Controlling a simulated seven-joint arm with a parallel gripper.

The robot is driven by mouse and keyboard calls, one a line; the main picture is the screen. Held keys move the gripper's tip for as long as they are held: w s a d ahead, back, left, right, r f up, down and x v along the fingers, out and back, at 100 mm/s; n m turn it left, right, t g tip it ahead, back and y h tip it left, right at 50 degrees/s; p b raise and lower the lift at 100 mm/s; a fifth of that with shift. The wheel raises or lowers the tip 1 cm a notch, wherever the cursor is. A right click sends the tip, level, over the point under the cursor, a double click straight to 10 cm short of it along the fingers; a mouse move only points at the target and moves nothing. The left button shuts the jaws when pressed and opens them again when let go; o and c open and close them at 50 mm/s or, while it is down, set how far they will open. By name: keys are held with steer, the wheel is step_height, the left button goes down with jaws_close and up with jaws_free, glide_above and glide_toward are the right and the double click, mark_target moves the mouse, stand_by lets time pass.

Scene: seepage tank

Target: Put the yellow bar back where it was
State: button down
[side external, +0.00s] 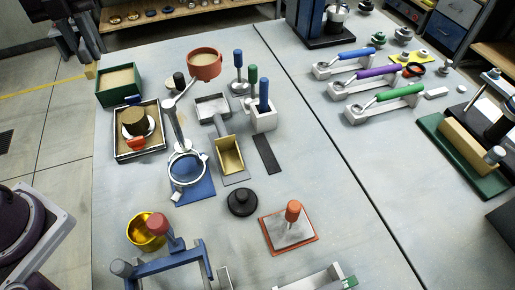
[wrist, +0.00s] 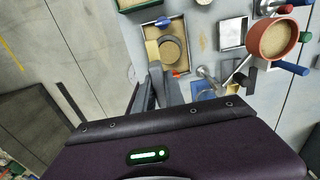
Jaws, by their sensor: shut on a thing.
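My gripper (side external: 88,62) is at the upper left of the side external view, above the table's left edge. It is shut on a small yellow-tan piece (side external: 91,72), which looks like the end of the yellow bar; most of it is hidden. A longer tan-yellow block (side external: 468,145) lies on a green base (side external: 440,130) at the right of the side external view.
Below and right of my gripper stand a green sand box (side external: 120,84), a soil tray (side external: 139,155) and a red sand bowl (side external: 204,64). A ring on a blue base (side external: 193,190) and a yellow bowl (side external: 146,231) are nearer. Open table lies around the black knob (side external: 242,202).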

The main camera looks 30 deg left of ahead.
steer(key=w+d, duration=0.7)
glide_above(266, 153)
step_height(266, 153, down, 22)
steer(key=shift+w+r, duration=0.1)
steer(key=shift+r, duration=0.05)
steer(key=c, duration=1.4)
jaws_free()
step_height(266, 153, up, 12)
steer(key=shift+r, duration=0.2)
